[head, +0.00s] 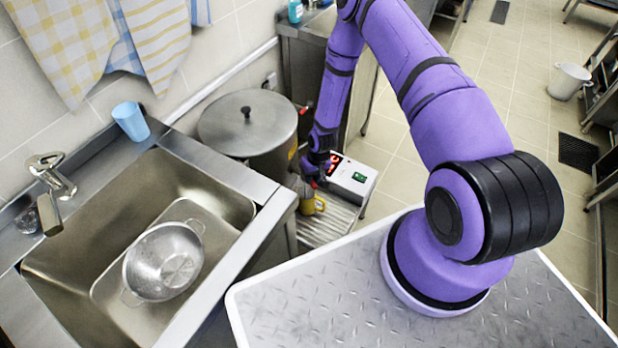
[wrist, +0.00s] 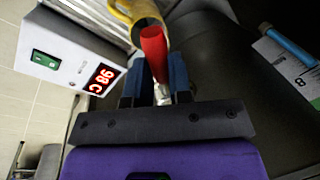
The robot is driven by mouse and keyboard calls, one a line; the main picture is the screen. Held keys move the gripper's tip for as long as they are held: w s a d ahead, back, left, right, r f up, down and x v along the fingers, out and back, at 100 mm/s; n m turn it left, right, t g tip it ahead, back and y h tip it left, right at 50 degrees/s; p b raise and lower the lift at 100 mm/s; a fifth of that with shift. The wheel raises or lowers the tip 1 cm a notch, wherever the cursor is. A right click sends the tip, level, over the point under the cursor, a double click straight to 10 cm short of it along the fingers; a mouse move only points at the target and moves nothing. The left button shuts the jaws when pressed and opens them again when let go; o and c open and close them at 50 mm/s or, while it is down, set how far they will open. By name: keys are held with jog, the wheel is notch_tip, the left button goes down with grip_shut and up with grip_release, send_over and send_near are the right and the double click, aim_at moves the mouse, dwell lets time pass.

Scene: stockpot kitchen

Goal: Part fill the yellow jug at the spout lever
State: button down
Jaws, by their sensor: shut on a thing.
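The yellow jug (head: 314,205) stands on a slatted metal stand below my gripper, beside the large lidded stockpot (head: 237,122). In the wrist view the jug's rim and handle (wrist: 124,12) show at the top, just past the red spout lever (wrist: 154,50). My gripper (wrist: 156,82) is shut on the red lever, with a blue-padded finger on each side of it. In the head view my gripper (head: 316,180) is small and low at the pot's right side, partly covering the spout area. The spout's mouth, any flow and the level in the jug cannot be made out.
A white control box (head: 350,179) with a red lit display stands right beside my gripper. In the wrist view a white scale with a blue strip (wrist: 291,47) lies at the right. A sink (head: 75,262) with a colander (head: 163,262) is at the left. Open floor lies at the right.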

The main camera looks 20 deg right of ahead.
jog(key=shift+d+n, duration=0.2)
jog(key=shift+n, duration=0.2)
jog(key=c, duration=1)
grip_release()
jog(key=shift+c, duration=0.2)
notch_tip(320, 180, up, 11)
jog(key=d, duration=0.2)
jog(key=shift+f, duration=0.2)
jog(key=shift+d, duration=0.1)
